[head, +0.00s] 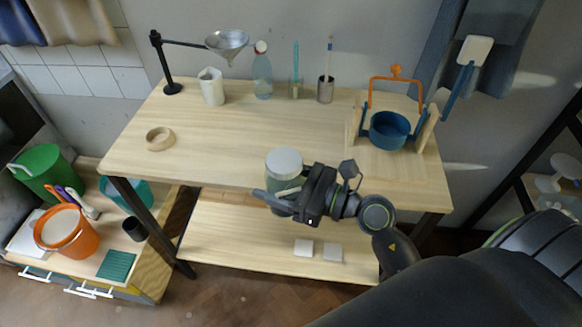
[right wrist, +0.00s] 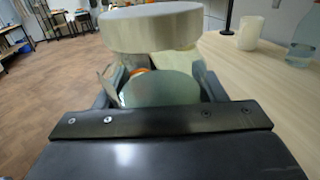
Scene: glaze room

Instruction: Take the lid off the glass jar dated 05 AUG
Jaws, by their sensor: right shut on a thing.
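A glass jar (head: 287,186) with a pale round lid (head: 284,160) is at the front edge of the wooden table (head: 230,150). My right gripper (head: 277,196) is shut on the jar's body, below the lid. In the right wrist view the lid (right wrist: 150,28) sits at the top of the picture, above the greenish glass (right wrist: 160,88) between the two fingers. No date can be read on the jar. I cannot tell whether the jar rests on the table or is held clear of it. My left gripper is not in view.
A tape ring (head: 160,138) lies on the left of the table. A white cup (head: 211,87), a funnel stand (head: 172,88), a bottle (head: 262,77) and tool holders line the back. A blue pot (head: 389,131) stands at the right. The table's middle is clear.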

